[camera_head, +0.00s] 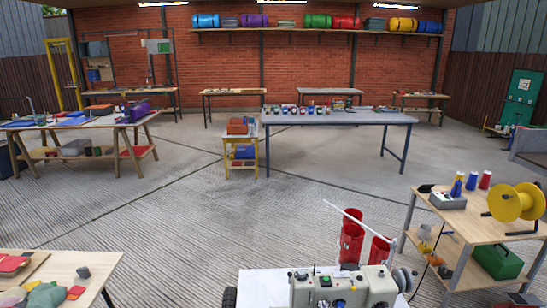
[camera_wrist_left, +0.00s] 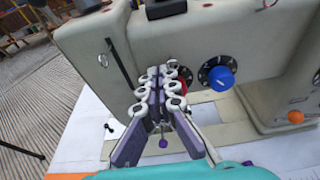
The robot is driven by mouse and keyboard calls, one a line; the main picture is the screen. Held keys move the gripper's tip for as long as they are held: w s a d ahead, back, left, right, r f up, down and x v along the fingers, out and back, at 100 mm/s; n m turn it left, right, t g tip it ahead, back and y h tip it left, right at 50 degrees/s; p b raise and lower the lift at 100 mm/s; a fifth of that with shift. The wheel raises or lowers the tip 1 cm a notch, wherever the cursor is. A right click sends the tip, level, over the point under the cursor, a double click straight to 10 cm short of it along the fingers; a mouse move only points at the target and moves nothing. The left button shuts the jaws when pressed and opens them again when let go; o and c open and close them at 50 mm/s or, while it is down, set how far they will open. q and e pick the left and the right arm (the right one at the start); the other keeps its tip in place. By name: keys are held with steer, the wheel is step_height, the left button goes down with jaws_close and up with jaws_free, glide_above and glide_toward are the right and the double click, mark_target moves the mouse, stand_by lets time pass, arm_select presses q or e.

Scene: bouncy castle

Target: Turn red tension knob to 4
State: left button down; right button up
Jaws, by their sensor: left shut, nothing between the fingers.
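The cream sewing machine (camera_head: 372,285) stands at the bottom of the head view, and its body (camera_wrist_left: 85,50) fills much of the left wrist view. The red knob (camera_wrist_left: 184,86) shows only partly, behind my left gripper (camera_wrist_left: 158,72). The gripper's fingers are shut together with nothing between them. Their tips are in front of the machine's face, just left of the red knob; I cannot tell whether they touch it. The number the red knob points to is hidden. I cannot make out my left gripper in the head view. My right gripper is not in view.
A blue knob (camera_wrist_left: 220,79) on a black dial sits right of the red one. An orange knob (camera_wrist_left: 296,117) is lower right. Red bins (camera_head: 351,240) stand behind the machine. A table with a yellow spool (camera_head: 513,203) is at right. The middle floor is clear.

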arm_select(q)
steer(key=s, duration=0.6)
steer(key=shift+r, duration=0.15)
steer(key=shift+d, duration=0.1)
